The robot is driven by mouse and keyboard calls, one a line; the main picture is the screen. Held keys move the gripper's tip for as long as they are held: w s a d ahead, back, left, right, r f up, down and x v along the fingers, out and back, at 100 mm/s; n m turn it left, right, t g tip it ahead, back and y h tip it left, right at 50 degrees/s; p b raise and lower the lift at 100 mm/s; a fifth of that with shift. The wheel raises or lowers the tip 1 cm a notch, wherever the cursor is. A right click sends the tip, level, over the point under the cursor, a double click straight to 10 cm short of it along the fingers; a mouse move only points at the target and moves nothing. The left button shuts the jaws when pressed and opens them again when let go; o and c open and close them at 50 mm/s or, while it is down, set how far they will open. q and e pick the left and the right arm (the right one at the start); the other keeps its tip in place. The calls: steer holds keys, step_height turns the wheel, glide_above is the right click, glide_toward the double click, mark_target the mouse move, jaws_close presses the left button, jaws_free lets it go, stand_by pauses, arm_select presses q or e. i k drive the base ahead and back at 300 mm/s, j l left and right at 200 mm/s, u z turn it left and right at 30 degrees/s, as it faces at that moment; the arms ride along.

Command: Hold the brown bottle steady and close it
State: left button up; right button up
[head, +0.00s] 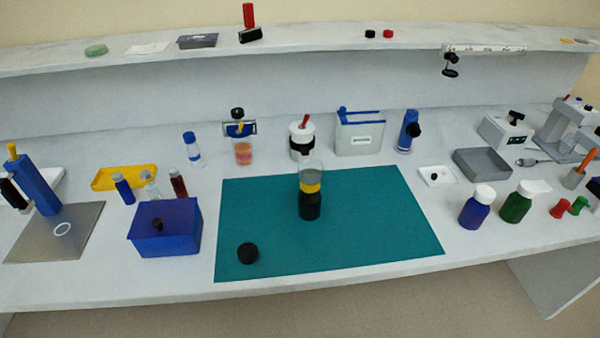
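On the teal mat (380,235) stands an upright, very dark bottle (309,205), the likeliest match for the brown bottle. It has a yellow band around it and a greyish, see-through upper part; I cannot tell whether that part belongs to the bottle or stands behind it. No dark cap shows on it. A round black cap (247,253) lies on the mat near its front left, apart from the bottle. Neither of my grippers is in view, and nothing is touching the bottle or the cap.
A blue box (166,228) stands just left of the mat. A white-and-black container (301,138) and a grey bin (360,135) stand behind it. Blue (477,207) and green (518,202) white-capped bottles stand to the right. The mat's right half is clear.

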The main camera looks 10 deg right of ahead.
mark_target(309, 204)
steer(key=l+u, duration=0.25)
steer(key=u, duration=0.2)
steer(key=k+l+u, duration=0.1)
steer(key=l+u, duration=0.15)
steer(key=u, duration=0.15)
steer(key=k+l+u, duration=0.1)
steer(key=l, duration=0.3)
steer(key=k+l, duration=0.25)
steer(key=l, duration=0.15)
steer(key=k+l+u, duration=0.15)
steer(key=l, duration=0.2)
steer(key=k+l+u, duration=0.1)
steer(key=k+l, duration=0.15)
steer(key=l, duration=0.15)
